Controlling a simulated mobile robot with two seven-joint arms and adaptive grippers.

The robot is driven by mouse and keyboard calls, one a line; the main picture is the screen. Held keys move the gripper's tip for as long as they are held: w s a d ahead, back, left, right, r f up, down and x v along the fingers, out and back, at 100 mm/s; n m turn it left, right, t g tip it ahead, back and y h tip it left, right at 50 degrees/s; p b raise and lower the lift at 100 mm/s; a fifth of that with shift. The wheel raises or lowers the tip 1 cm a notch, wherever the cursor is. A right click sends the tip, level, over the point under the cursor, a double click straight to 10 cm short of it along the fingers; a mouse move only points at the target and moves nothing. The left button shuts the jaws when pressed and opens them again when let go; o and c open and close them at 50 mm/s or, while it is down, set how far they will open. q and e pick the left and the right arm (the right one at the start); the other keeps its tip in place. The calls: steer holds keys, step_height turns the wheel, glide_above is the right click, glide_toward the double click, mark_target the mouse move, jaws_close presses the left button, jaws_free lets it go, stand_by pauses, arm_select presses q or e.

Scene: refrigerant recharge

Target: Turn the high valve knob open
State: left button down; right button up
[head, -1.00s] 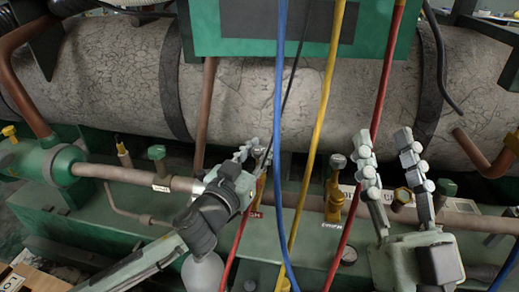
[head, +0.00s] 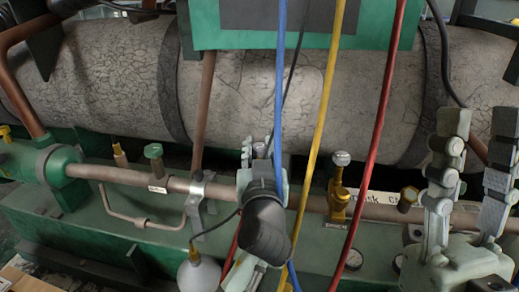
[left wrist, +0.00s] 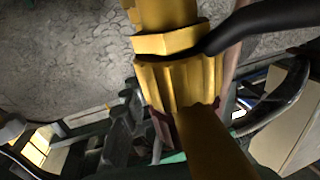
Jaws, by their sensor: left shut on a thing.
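The valve at my left gripper (head: 264,152) is mostly hidden in the head view by that gripper, its arm and the hoses. A small pale, metallic knob top (head: 260,148) shows between the fingers, which are shut on it. In the left wrist view a brass valve body (left wrist: 180,80) with a ribbed collar fills the middle, very close. A second brass valve (head: 339,195) with a silver knob stands on the pipe to the right. My right gripper (head: 475,130) is open and empty at the far right, fingers up and apart.
Blue (head: 279,90), yellow (head: 322,110) and red (head: 380,130) hoses hang in front of the pipe (head: 120,178). A large grey tank (head: 110,80) lies behind. A white round bottle (head: 198,275) stands below my left gripper.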

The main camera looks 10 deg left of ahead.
arm_select(q)
steer(key=c, duration=1.2)
jaws_free()
steer(key=shift+r, duration=0.1)
